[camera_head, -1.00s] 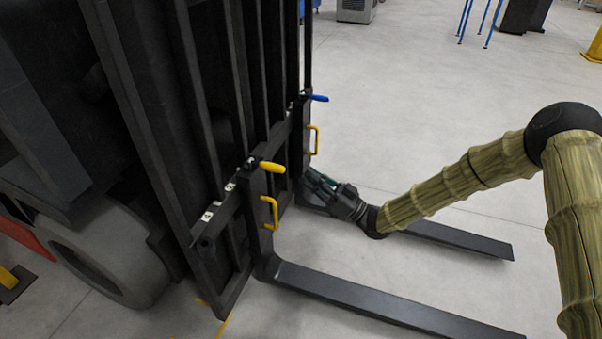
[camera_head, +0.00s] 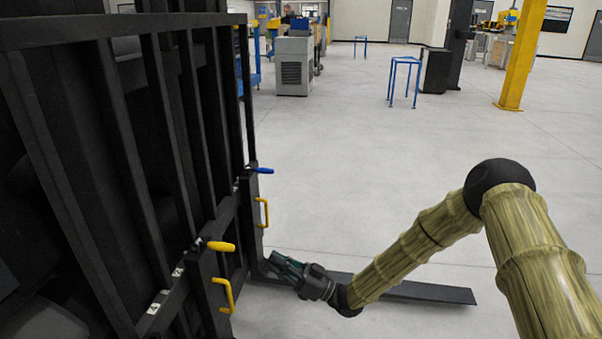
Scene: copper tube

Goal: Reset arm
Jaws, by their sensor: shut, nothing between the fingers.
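My gripper (camera_head: 276,262) is at the end of my arm, low in front of the forklift's carriage (camera_head: 180,272). It points left toward the carriage and is shut, with nothing seen in it. It appears over or beside the far fork (camera_head: 420,291); I cannot tell whether it touches. No copper tube can be made out in this view.
The forklift's black mast bars (camera_head: 125,150) fill the left side. A yellow handle (camera_head: 221,246) and a blue handle (camera_head: 263,170) stick out from the carriage. A blue stand (camera_head: 405,80), a grey cabinet (camera_head: 294,65) and a yellow column (camera_head: 535,55) stand farther back. The middle floor is clear.

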